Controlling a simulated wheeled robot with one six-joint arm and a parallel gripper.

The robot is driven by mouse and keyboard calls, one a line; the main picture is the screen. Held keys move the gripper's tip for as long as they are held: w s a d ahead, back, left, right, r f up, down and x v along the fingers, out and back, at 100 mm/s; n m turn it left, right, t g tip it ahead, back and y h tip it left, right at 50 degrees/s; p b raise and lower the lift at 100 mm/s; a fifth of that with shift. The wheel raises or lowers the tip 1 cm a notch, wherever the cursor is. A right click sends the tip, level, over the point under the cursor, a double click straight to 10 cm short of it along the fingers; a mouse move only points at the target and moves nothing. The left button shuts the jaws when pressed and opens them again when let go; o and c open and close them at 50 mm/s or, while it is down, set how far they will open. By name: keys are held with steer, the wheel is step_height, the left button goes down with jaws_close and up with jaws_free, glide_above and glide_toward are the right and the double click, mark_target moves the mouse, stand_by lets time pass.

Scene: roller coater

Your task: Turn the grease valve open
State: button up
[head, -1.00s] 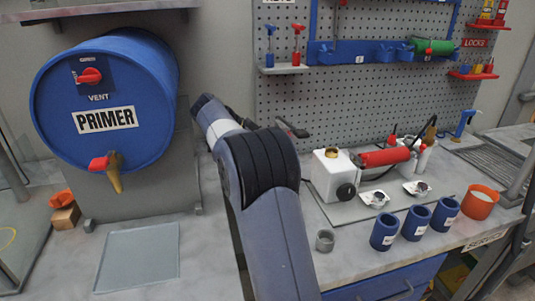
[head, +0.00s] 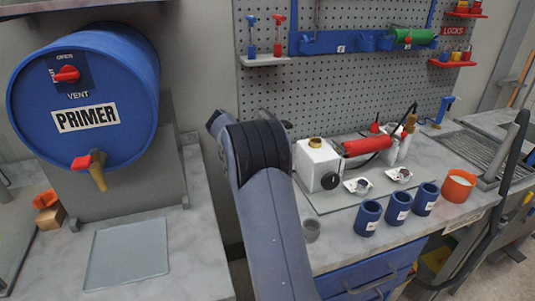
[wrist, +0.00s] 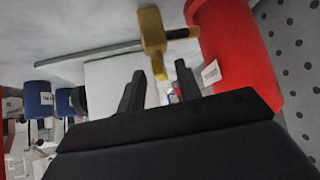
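In the wrist view a yellow, T-shaped valve-like part (wrist: 152,35) sticks out beside a red cylinder (wrist: 235,50) with a small white label. I take it for the grease valve. My gripper (wrist: 160,82) is open; its two dark fingers point at the yellow part, whose lower end appears between the fingertips. I cannot tell whether they touch, and nothing is seen gripped. My gripper is hidden there behind my arm.
A white box (head: 318,165), several blue cups (head: 398,208) and an orange cup (head: 459,186) stand on the right bench. A blue primer drum (head: 85,95) stands at left, with a grey mat (head: 127,252) in front. A pegboard (head: 345,85) rises behind the bench.

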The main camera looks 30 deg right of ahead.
steer(key=shift+c, duration=0.2)
jaws_close()
steer(key=shift+b, duration=0.55)
steer(key=shift+s+f+n+t+b, duration=0.2)
steer(key=shift+n+t+b, duration=0.45)
steer(key=shift+b, duration=0.35)
steer(key=n+t+b, duration=0.1)
steer(key=n+b, duration=0.1)
steer(key=b, duration=0.1)
steer(key=shift+s+n+t, duration=0.25)
steer(key=shift+s+t, duration=0.05)
steer(key=shift+t, duration=0.05)
steer(key=n+t+y, duration=0.1)
steer(key=n, duration=0.1)
steer(key=n+t+y, duration=0.1)
steer(key=n, duration=0.1)
steer(key=s+d+n+t+y+p, duration=0.1)
steer(key=n+t, duration=0.1)
steer(key=shift+r, duration=0.4)
steer(key=shift+f+n+y+p, duration=0.1)
steer(key=shift+n+y+p, duration=0.2)
steer(key=shift+n, duration=0.2)
